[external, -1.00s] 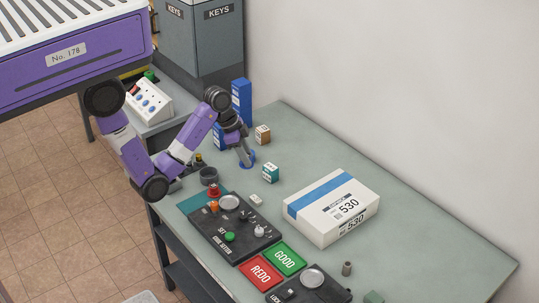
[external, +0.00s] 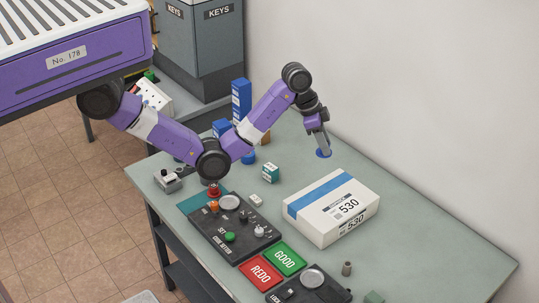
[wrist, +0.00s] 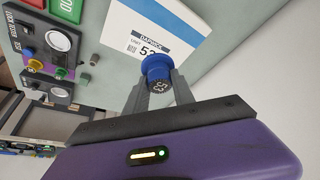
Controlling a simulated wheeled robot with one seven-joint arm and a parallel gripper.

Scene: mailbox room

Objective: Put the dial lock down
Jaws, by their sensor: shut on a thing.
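My gripper (external: 321,147) is shut on the dial lock (external: 323,154), a small round thing with a blue end and a dark side with pale markings. The lock also shows in the wrist view (wrist: 155,66) between the two grey fingers of my gripper (wrist: 157,90), blue end away from the palm. In the external view they are at the wall side of the green-grey table (external: 400,213), just beyond the white box. I cannot tell the exact gap between lock and table.
A white box (external: 318,226) with a blue stripe and label 530 lies close by. A black control panel (external: 208,225), green GOOD pad (external: 286,258) and red REDO pad (external: 261,272) lie nearer. A teal-and-white small box (external: 270,172) stands left. Bare tabletop lies around the lock.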

